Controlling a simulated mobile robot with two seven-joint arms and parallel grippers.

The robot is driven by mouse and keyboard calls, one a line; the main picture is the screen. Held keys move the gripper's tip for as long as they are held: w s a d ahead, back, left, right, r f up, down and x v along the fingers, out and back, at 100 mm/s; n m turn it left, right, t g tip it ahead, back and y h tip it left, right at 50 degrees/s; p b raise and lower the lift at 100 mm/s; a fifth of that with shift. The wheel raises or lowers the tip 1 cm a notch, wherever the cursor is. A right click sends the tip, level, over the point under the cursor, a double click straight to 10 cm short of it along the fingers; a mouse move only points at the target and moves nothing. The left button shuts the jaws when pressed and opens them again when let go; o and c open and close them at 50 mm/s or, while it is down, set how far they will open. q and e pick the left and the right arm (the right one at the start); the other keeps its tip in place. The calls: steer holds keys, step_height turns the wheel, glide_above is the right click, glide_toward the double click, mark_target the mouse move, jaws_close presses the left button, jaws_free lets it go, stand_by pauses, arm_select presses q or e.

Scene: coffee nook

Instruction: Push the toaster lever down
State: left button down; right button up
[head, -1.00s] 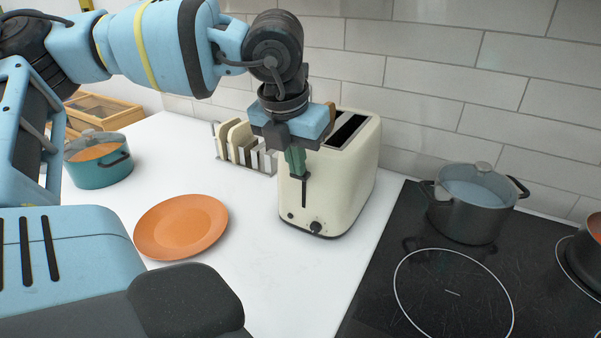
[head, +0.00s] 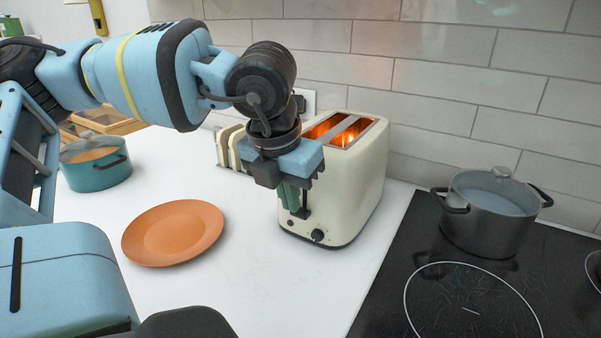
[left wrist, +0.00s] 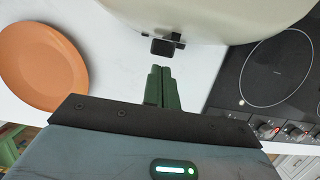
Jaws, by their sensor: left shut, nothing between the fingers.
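The cream toaster (head: 352,200) stands on the white counter, its two top slots glowing orange. Its black lever (head: 304,213) is low on the front slot, above the round knob (head: 317,235). In the left wrist view the lever (left wrist: 162,46) shows as a dark block on the toaster's front. My left gripper (head: 291,206) is shut and empty, its green fingers pointing down just in front of the toaster beside the lever. In the left wrist view a small gap shows between the fingertips (left wrist: 159,70) and the lever. My right gripper is out of view.
An orange plate (head: 173,233) lies on the counter to the left. A toast rack (head: 229,149) with bread is behind my gripper. A teal pot (head: 95,165) stands at the far left. A grey pot (head: 490,218) sits on the black hob (head: 440,290) to the right.

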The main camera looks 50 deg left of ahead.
arm_select(q)
steer(key=shift+s+d+r, duration=0.15)
steer(key=shift+s, duration=0.4)
steer(key=v, duration=0.7)
steer(key=shift+r, duration=0.4)
steer(key=shift+s, duration=0.15)
